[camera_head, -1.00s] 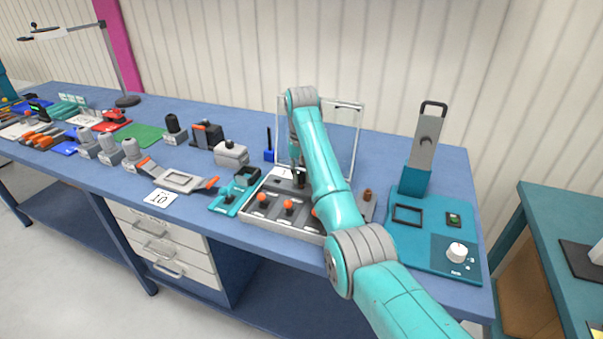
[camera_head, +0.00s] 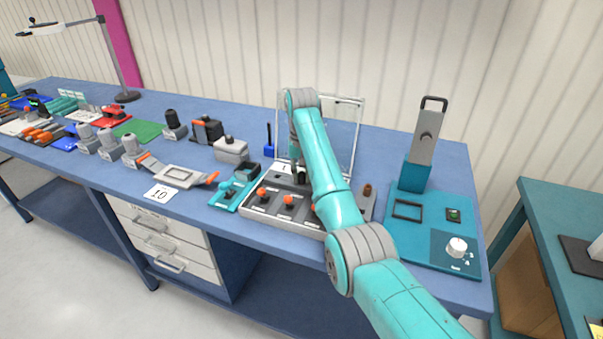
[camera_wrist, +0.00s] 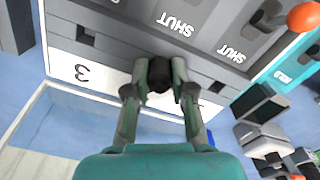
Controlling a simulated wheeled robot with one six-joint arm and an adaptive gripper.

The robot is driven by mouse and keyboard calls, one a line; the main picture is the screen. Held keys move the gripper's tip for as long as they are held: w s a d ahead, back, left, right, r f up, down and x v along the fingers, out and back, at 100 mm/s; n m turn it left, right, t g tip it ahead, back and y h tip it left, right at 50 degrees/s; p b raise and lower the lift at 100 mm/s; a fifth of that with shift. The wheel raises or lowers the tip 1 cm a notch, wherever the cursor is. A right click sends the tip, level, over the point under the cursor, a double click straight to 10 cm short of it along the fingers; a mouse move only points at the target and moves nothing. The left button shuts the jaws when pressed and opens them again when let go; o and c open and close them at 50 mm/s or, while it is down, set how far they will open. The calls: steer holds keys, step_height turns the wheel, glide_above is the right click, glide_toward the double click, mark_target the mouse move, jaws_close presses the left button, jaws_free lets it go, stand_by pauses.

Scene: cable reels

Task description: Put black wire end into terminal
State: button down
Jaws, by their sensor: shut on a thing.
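My gripper (camera_wrist: 160,90) is shut on a dark, rounded piece, the black wire end (camera_wrist: 160,73), in the wrist view. The gripper sits at the edge of the grey terminal block (camera_wrist: 118,38), over its white numbered strip (camera_wrist: 95,72). I cannot tell whether the wire end is in an opening or just in front of it. The block has dark square openings and covers marked "SHUT". In the head view the terminal block (camera_head: 262,213) has orange knobs, and my arm hides part of it. My gripper (camera_head: 299,182) is small there, at the block's back edge.
A clear panel in a frame (camera_head: 345,120) stands behind the block. A teal tool (camera_head: 232,190) lies to its left, and a teal station with a dial (camera_head: 456,247) to its right. A grey holder (camera_head: 180,179) and a card marked 10 (camera_head: 160,194) lie further left.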

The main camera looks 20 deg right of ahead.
steer(key=c, duration=0.9)
jaws_free()
